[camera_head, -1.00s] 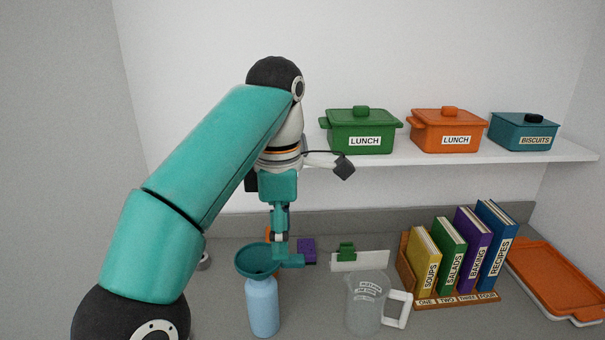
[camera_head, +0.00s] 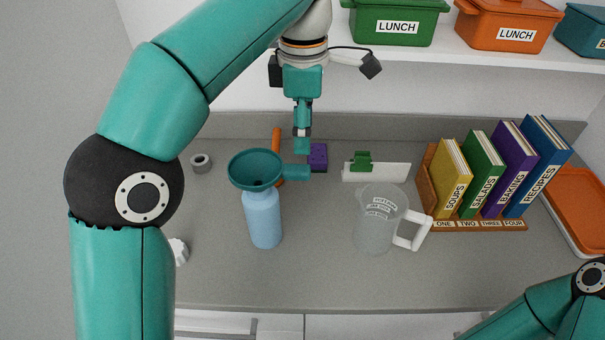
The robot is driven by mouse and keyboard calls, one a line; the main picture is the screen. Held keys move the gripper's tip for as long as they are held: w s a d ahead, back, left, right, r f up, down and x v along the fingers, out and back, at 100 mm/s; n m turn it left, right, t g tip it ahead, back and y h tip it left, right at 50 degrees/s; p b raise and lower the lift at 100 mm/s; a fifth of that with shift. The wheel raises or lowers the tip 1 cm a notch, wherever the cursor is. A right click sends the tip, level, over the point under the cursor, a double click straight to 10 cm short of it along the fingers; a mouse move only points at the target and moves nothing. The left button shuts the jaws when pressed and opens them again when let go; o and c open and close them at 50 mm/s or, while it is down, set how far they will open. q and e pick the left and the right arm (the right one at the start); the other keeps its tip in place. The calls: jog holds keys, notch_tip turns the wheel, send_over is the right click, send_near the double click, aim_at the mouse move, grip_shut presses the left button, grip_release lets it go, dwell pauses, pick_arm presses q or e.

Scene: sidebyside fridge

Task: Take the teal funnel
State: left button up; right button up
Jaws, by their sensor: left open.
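The teal funnel (camera_head: 255,168) sits upright in the mouth of a light blue bottle (camera_head: 262,218) on the counter. Its flat side tab (camera_head: 297,172) points right. My left gripper (camera_head: 302,148) hangs fingers-down just above or behind that tab in the camera_head view. It is open, and I see nothing held in it. I cannot tell whether its fingertips touch the tab. My right arm shows at the lower right, but its gripper is out of view.
A clear measuring jug (camera_head: 378,222) stands right of the bottle. Behind are a purple block (camera_head: 318,157), an orange item (camera_head: 277,140) and a green clip (camera_head: 362,161) on a white card. Labelled books (camera_head: 480,175) stand right. A shelf (camera_head: 440,55) with lidded boxes is above.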

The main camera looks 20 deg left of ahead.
aim_at(303, 168)
pick_arm(q)
notch_tip(303, 168, down, 10)
jog(key=shift+s+r+b, duration=0.1)
jog(key=shift+b, duration=0.75)
grip_shut()
grip_release()
jog(key=shift+r, duration=3.7)
jog(key=shift+f, duration=0.1)
